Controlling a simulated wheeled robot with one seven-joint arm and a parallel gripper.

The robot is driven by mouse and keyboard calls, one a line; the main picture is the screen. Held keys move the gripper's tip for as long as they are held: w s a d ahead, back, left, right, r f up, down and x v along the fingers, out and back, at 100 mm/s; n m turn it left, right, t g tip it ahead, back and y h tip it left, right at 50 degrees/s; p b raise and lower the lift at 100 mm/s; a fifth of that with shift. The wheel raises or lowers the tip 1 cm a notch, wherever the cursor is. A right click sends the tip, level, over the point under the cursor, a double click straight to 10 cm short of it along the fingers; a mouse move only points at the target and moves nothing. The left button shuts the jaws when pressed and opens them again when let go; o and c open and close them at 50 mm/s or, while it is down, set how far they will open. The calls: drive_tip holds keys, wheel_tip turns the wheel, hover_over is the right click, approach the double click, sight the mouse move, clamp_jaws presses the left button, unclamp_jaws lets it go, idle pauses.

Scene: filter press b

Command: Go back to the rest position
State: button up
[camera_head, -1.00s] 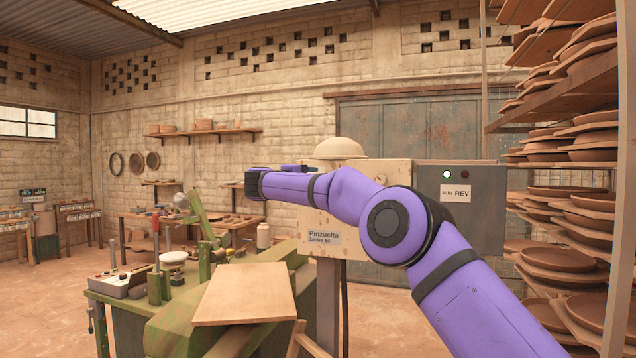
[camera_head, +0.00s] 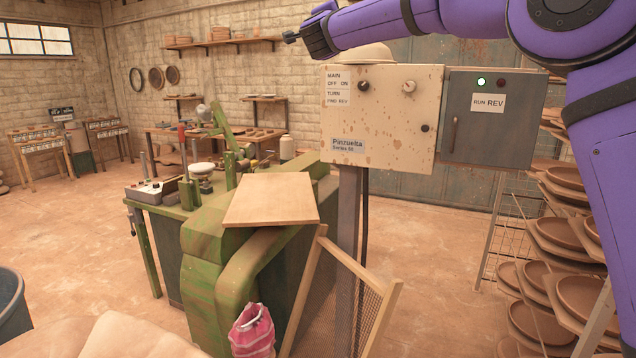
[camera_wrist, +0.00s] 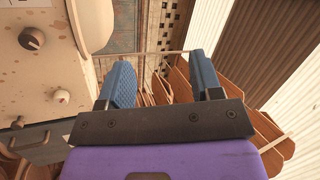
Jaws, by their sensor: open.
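My purple arm reaches across the top of the head view from the right. My gripper (camera_head: 291,37) is at its left end, raised above and in front of the control box (camera_head: 370,140) marked Pinzuelta. In the wrist view my gripper (camera_wrist: 163,85) shows two blue fingers standing apart with nothing between them. The control box also shows in the wrist view (camera_wrist: 70,75), to the left of the fingers. It has several knobs and a grey panel (camera_head: 500,135) with a lit green lamp and a RUN REV label.
A green press (camera_head: 205,270) stands below, with a wooden board (camera_head: 272,199) on top. A mesh-sided wooden frame (camera_head: 322,300) leans beside the box post. Racks of clay discs (camera_head: 565,260) stand at the right. A dark bin (camera_head: 12,305) is at lower left. Open floor lies at left.

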drive_tip(key=s+d+f+n+g+y, duration=0.1)
drive_tip(key=s+d+n+g+y, duration=0.15)
drive_tip(key=s+n+y, duration=0.45)
drive_tip(key=s+d+f+n+g+y, duration=0.1)
drive_tip(key=s+d+n+y, duration=0.15)
drive_tip(key=s+n, duration=0.4)
drive_tip(key=s+d+f+g+h, duration=0.1)
drive_tip(key=s+d+f+g, duration=0.3)
drive_tip(key=s+d+f, duration=0.3)
drive_tip(key=s+d+f+n+g+h, duration=0.1)
drive_tip(key=s+d+f+g+h, duration=0.1)
drive_tip(key=s+d+f+g, duration=0.2)
drive_tip(key=s+d+f+n+g+h, duration=0.1)
drive_tip(key=s+d+f+g, duration=0.3)
drive_tip(key=s+d+f, duration=0.6)
drive_tip(key=s+f, duration=0.4)
drive_tip(key=s, duration=0.5)
drive_tip(key=s+f+h, duration=0.1)
drive_tip(key=s+f, duration=0.3)
drive_tip(key=s, duration=0.6)
drive_tip(key=shift+f+g, duration=0.35)
